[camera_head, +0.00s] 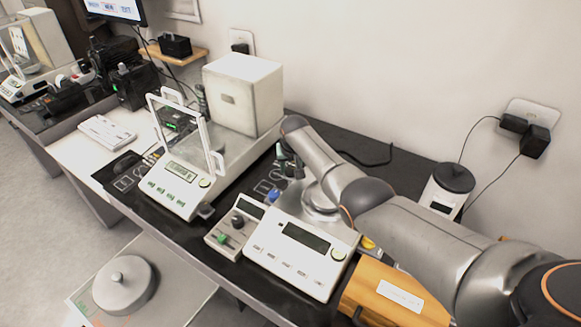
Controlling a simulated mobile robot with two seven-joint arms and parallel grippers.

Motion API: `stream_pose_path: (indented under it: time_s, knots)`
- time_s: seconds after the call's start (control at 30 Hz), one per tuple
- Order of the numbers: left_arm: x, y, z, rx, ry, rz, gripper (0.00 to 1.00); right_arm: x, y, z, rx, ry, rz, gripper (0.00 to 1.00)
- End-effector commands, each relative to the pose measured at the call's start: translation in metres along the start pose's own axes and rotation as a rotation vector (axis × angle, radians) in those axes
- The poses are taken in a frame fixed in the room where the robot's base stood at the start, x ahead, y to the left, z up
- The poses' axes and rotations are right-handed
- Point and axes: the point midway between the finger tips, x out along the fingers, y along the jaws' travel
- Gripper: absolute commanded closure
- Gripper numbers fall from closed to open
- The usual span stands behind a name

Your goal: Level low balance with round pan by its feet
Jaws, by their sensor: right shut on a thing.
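The low balance with the round pan (287,262) stands on the black table top, its display and key row facing the front. Its round metal pan (320,206) is partly covered by my right arm. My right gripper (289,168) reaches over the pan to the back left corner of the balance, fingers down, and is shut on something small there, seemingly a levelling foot. The fingertips and the feet are too small or hidden to make out. No bubble level can be read. My left gripper is out of view.
A small control box with knobs (231,233) stands close left of the balance. A balance with a glass-framed shield (178,185) and white housing (243,92) stands farther left. An orange box (385,296) is close on the right. A white canister with black lid (446,192) stands behind.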

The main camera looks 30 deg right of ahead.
Motion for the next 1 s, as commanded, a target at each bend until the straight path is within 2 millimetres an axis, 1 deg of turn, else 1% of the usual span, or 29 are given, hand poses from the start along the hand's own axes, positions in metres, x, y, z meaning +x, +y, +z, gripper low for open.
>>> stream_pose_path:
  time_s: [0.03, 0.2, 0.3, 0.77, 0.87, 1.0]
  knots:
    - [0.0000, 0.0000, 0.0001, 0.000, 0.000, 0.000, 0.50, 0.0000, -0.0005, 0.0001, 0.001, 0.000, -0.002, 0.56]
    - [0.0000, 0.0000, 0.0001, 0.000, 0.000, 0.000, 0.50, 0.0000, -0.0003, 0.0000, 0.000, 0.000, -0.001, 0.37]
    - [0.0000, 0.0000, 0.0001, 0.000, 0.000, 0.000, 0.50, 0.0000, 0.0003, -0.0001, 0.000, 0.000, 0.000, 0.29]
    - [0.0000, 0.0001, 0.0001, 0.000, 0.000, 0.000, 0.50, 0.0004, 0.0037, -0.0002, -0.003, -0.001, 0.005, 0.29]
    - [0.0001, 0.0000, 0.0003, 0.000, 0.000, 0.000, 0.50, 0.0005, 0.0044, -0.0002, -0.022, -0.001, -0.003, 0.29]
    - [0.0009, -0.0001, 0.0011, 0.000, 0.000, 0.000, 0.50, 0.0011, 0.0062, -0.0002, -0.093, -0.001, -0.031, 0.29]
